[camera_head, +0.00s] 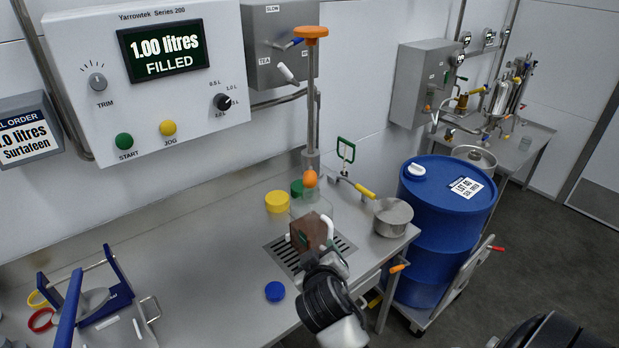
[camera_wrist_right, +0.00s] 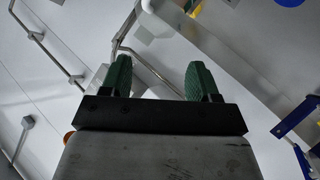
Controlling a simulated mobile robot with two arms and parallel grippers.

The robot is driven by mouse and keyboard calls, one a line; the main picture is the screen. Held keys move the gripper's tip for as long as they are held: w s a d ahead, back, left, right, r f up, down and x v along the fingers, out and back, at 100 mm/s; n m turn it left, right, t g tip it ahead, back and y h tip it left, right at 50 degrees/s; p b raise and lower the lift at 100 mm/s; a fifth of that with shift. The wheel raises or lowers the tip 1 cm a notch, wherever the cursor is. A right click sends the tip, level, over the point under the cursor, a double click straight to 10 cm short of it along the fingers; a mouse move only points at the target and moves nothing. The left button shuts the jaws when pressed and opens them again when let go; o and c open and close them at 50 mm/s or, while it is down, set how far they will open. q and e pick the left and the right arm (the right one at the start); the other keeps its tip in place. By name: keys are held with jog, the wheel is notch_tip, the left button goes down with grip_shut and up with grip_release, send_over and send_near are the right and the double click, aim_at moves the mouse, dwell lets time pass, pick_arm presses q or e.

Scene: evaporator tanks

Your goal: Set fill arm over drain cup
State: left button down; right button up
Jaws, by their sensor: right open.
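A vertical steel fill arm (camera_head: 312,110) with an orange knob on top and an orange tip stands near the back of the steel table. A clear container (camera_head: 327,212) is below its tip, partly hidden. A round metal cup (camera_head: 392,216), possibly the drain cup, is at the table's right end, to the right of the fill arm. My right gripper (camera_head: 320,240) is over the table by the drain grate, near a brown block (camera_head: 304,230); contact is unclear. In the wrist view its green fingers (camera_wrist_right: 162,80) are apart, with nothing visibly gripped. My left gripper is out of view.
A blue drum (camera_head: 437,235) stands on a trolley right of the table. Yellow (camera_head: 278,202) and blue lids (camera_head: 275,292) lie on the table. A yellow-handled valve (camera_head: 362,190) is beside the cup. A blue-framed device (camera_head: 105,290) is at left; the table between is mostly clear.

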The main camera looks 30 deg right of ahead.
aim_at(310, 176)
jog(key=w+d+r+n+t+h, duration=0.1)
jog(key=w+d+r+t+h, duration=0.15)
jog(key=w+r, duration=0.6)
jog(key=shift+t+h, duration=0.35)
jog(key=shift+h, duration=0.1)
jog(key=p+x, duration=0.2)
jog(key=x, duration=0.7)
jog(key=shift+w+r, duration=0.1)
jog(key=shift+w, duration=0.05)
jog(key=shift+d, duration=0.1)
grip_shut()
